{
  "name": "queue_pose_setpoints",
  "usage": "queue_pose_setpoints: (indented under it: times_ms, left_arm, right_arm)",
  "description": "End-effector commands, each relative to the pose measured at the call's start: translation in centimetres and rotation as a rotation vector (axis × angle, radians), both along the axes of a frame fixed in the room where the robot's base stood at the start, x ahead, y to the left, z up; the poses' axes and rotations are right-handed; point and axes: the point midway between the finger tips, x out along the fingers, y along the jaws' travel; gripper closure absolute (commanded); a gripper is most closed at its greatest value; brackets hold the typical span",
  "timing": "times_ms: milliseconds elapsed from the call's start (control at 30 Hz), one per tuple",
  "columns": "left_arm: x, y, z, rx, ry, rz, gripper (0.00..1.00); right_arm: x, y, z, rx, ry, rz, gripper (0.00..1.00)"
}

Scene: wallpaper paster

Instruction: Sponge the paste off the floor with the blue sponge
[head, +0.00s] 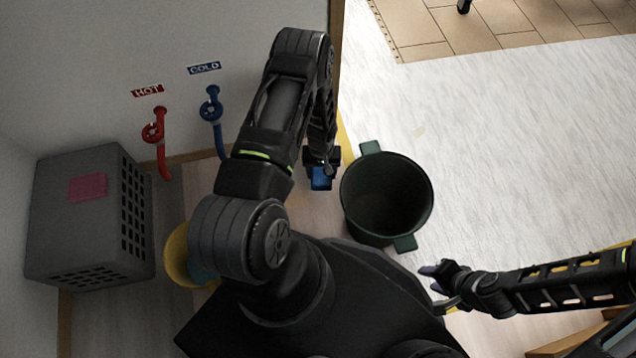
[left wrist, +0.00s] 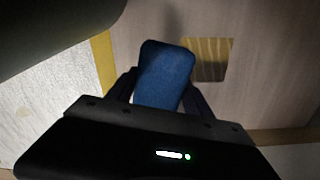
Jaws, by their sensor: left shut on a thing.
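The blue sponge (head: 320,181) is held in my left gripper (head: 321,166), just left of the dark green bucket. In the left wrist view the blue sponge (left wrist: 165,76) sits between the two fingers, over pale wood floor (left wrist: 245,100). A brownish, striped squarish patch (left wrist: 206,60) lies on that floor beside the sponge; I cannot tell for sure whether it is the paste. Whether the sponge touches the floor is unclear. My right gripper (head: 437,290) is open and empty, low and right of the bucket.
The dark green bucket (head: 388,200) stands close to the right of my left gripper. A yellow round container (head: 177,258) is partly hidden by my arm. Red (head: 157,135) and blue (head: 212,110) taps are on the wall.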

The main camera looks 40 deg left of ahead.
Motion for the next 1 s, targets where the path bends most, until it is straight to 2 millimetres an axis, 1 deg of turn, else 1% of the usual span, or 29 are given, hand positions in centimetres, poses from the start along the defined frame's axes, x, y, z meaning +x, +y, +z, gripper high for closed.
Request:
queue_pose_setpoints:
  times_ms: [33, 100, 167, 567, 633, 900, 1000]
  left_arm:
    - [-0.6, 0.1, -1.5, 0.005, -0.001, 0.020, 0.83]
    - [-1.1, 0.3, -2.5, 0.012, -0.006, 0.043, 0.83]
    - [-1.3, 0.3, -3.0, 0.015, -0.008, 0.054, 0.83]
    - [-1.4, 0.3, -3.2, 0.017, -0.009, 0.060, 0.83]
    - [-1.4, 0.3, -3.3, 0.016, -0.010, 0.059, 0.83]
    - [-1.5, 0.3, -5.3, 0.016, -0.008, 0.059, 0.83]
    - [-1.4, 0.3, -5.6, 0.016, -0.009, 0.059, 0.83]
  right_arm:
    - [0.0, 0.0, -0.5, 0.000, -0.001, -0.001, 0.64]
    - [0.1, 0.0, -0.7, -0.001, -0.001, -0.002, 0.64]
    - [0.1, -0.1, -0.7, -0.001, -0.001, -0.002, 0.64]
    - [0.1, -0.1, -0.8, -0.001, -0.001, -0.002, 0.64]
    - [0.1, 0.0, -1.2, -0.001, -0.002, -0.002, 0.64]
    - [0.4, 0.0, -3.2, -0.003, -0.010, -0.006, 0.64]
    - [0.5, 0.0, -3.6, -0.003, -0.012, -0.007, 0.64]
